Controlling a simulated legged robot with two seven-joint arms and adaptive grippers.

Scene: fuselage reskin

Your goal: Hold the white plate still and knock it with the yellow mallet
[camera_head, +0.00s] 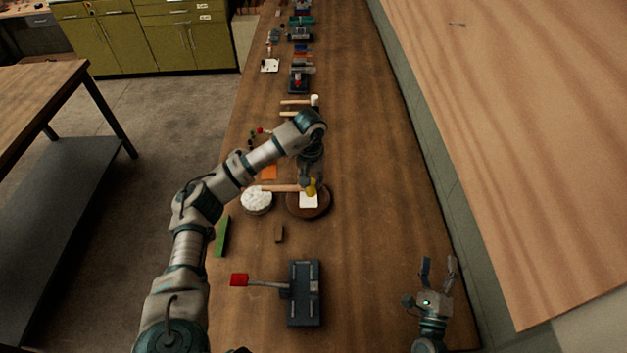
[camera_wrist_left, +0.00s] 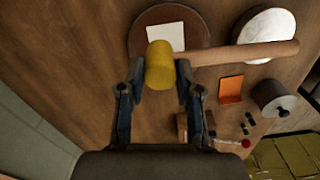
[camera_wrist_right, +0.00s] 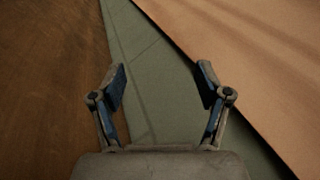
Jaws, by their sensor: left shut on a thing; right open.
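The white plate (camera_head: 308,201) is a small flat square on a round brown block (camera_head: 323,208) on the bench. In the left wrist view, the white plate (camera_wrist_left: 165,36) is partly hidden by the mallet. The yellow mallet (camera_wrist_left: 160,66) has a yellow head and a long wooden handle (camera_wrist_left: 245,54). My left gripper (camera_head: 309,181) is shut on its head, with a finger on each side, over the plate's edge. I cannot tell whether the head touches the plate. My right gripper (camera_head: 438,264) is open and empty, away from the plate near the bench's right edge.
A round white-topped thing (camera_head: 257,200) sits left of the brown block, under the handle's end. A dark fixture with a red-ended lever (camera_head: 305,293) stands nearer. The bench is clear right of the plate.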

